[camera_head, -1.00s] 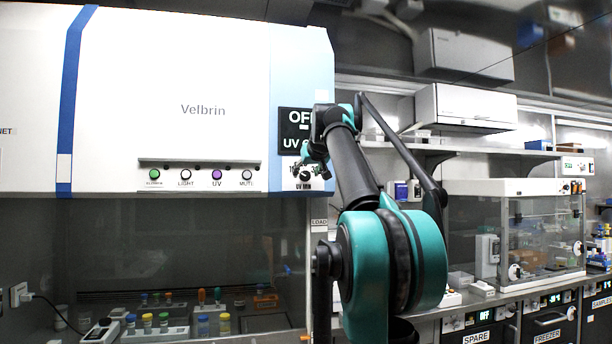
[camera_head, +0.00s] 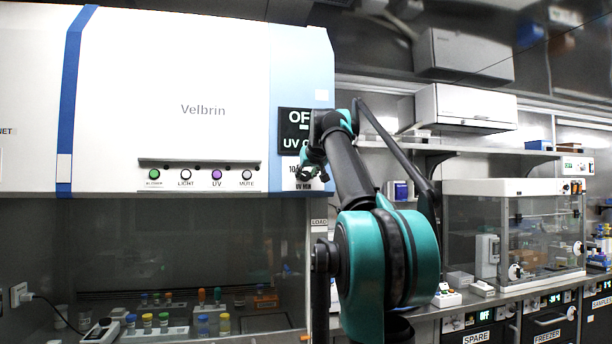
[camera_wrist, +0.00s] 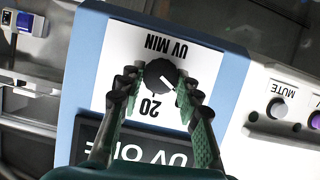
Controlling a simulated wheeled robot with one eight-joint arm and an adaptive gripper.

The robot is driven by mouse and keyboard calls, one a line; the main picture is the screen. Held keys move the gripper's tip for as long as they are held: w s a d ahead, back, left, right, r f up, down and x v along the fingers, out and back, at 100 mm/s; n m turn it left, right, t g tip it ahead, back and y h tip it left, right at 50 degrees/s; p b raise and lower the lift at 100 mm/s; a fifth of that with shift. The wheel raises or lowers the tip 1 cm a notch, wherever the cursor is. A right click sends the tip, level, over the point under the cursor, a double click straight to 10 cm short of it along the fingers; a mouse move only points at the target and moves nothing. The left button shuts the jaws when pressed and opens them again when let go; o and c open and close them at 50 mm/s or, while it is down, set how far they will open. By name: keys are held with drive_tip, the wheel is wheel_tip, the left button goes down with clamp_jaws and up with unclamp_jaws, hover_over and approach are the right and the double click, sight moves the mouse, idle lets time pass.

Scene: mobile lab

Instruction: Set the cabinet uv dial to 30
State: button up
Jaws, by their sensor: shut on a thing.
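The UV dial (camera_wrist: 160,74) is a round black knob with a white mark, on a white plate (camera_wrist: 109,62) of the cabinet. In the wrist view, which is turned over, "UV MIN" reads above the knob and "20" below; the white mark points to the lower right. My gripper (camera_wrist: 158,80) has a dark finger on each side of the knob and is shut on it. In the head view my gripper (camera_head: 307,172) covers the knob. The cabinet display (camera_head: 296,130) beside it is partly hidden by my arm and shows "OF" and "UV O".
A row of cabinet buttons, including the purple UV button (camera_head: 216,174) and the MUTE button (camera_head: 247,174), sits left of the dial. A clear-walled enclosure (camera_head: 541,188) stands on the bench at the right. Tubes and racks stand inside the cabinet below.

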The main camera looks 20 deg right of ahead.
drive_tip(key=shift+y, duration=0.3)
drive_tip(key=m+y, duration=0.1)
drive_tip(key=m, duration=0.1)
drive_tip(key=m+y, duration=0.1)
drive_tip(key=m, duration=0.1)
drive_tip(key=shift+d, duration=0.3)
drive_tip(key=m+y, duration=0.1)
drive_tip(key=m, duration=0.1)
drive_tip(key=m+t+y, duration=0.1)
drive_tip(key=m+y, duration=0.1)
drive_tip(key=shift+d+f+m+t, duration=0.15)
drive_tip(key=shift+f+m+t, duration=0.05)
drive_tip(key=shift+m+t, duration=0.1)
drive_tip(key=m, duration=0.1)
drive_tip(key=m+t+y, duration=0.1)
drive_tip(key=m, duration=0.3)
drive_tip(key=shift+f+t+y, duration=0.25)
drive_tip(key=shift+t+y, duration=0.15)
drive_tip(key=m+t, duration=0.1)
drive_tip(key=m, duration=0.1)
drive_tip(key=m+t, duration=0.1)
drive_tip(key=m, duration=0.2)
drive_tip(key=shift+f, duration=0.15)
drive_tip(key=shift+m, duration=0.5)
drive_tip(key=o, duration=1.1)
drive_tip(key=shift+o, duration=0.2)
